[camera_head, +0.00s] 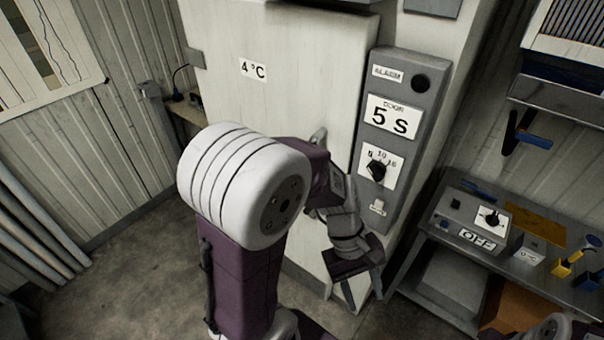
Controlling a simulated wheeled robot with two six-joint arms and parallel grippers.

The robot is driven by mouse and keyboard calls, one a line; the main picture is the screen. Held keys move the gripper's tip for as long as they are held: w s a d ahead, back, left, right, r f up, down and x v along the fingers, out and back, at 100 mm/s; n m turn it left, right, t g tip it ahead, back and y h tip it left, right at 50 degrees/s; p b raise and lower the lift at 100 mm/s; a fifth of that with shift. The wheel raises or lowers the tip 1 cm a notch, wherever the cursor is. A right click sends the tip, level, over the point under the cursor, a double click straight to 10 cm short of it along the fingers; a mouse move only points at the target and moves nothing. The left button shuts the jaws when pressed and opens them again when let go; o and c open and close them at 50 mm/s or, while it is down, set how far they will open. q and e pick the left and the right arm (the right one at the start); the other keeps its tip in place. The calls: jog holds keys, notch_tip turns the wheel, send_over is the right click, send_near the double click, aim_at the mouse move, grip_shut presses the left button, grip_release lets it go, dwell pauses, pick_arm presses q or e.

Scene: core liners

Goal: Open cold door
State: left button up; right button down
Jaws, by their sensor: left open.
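The cold door (290,60) is a pale panel with a "4 °C" label, and it looks closed against its frame. A metal handle (319,137) shows at its right side, partly hidden by my left arm. My left gripper (362,290) hangs in front of the door's lower right part, below the handle and apart from it. It points down, is open and holds nothing that I can see. Part of my right arm shows at the bottom right corner; its gripper is not in view.
A grey control panel (408,75) with "ALARM", "DOOR 5 S" and a dial stands right of the door. A metal bench (450,240) with an "OFF" switch box and small tools is at the right. Grey pipes (35,230) line the left wall. The floor at left is clear.

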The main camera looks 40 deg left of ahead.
pick_arm(q)
jog(key=w+d+r+n+t+h+b, duration=0.1)
jog(key=w+r+n+t+h+b, duration=0.1)
jog(key=w+n+t+h+b, duration=0.6)
jog(key=w+a+r+n+t+y+b, duration=0.15)
jog(key=w+a+n+b, duration=0.25)
jog(key=w+a+n, duration=0.45)
jog(key=w+a+n+t+y+b, duration=0.2)
jog(key=a+t+b, duration=0.15)
jog(key=a, duration=0.45)
jog(key=w+a+n+t+y+b, duration=0.25)
jog(key=a+t, duration=0.25)
jog(key=a, duration=0.3)
jog(key=s+a+f+n+y+b, duration=0.25)
jog(key=s+a+y, duration=0.2)
jog(key=a, duration=0.55)
jog(key=shift+t+h, duration=0.35)
jog(key=shift+t, duration=0.05)
jog(key=w, duration=0.3)
jog(key=w+d, duration=0.1)
jog(key=w, duration=0.4)
jog(key=shift+w+d, duration=0.3)
jog(key=shift+d, duration=0.05)
grip_shut()
pick_arm(e)
notch_tip(320, 180, down, 22)
jog(key=shift+a, duration=0.1)
